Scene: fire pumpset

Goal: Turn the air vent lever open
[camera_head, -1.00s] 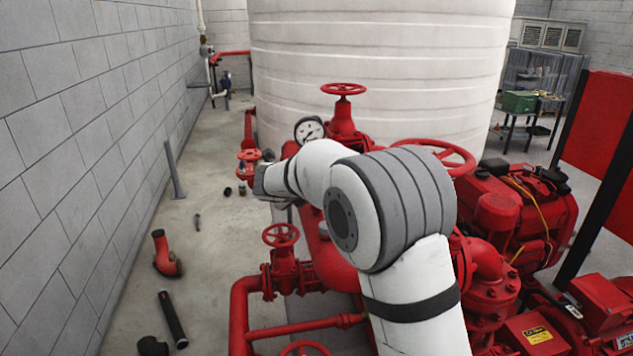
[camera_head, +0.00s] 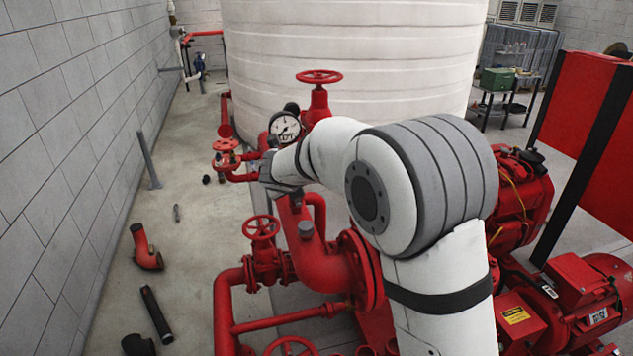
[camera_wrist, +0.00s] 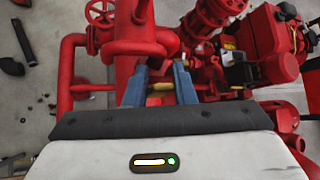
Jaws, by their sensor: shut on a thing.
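My gripper (camera_wrist: 160,74) shows in the wrist view as two blue fingers with a narrow gap. A small brass-coloured piece, which looks like the air vent lever (camera_wrist: 160,87), lies between them, and the gripper is shut on it. Red pipework is just beyond the fingertips. In the head view my gripper (camera_head: 268,168) is at the end of my white arm, just below and left of the pressure gauge (camera_head: 285,127). The lever cannot be made out there, and how far it is turned is unclear.
Red handwheels (camera_head: 261,227) and pipes stand close below the gripper, with another red valve (camera_head: 226,152) to its left. A large white tank (camera_head: 350,70) is behind.

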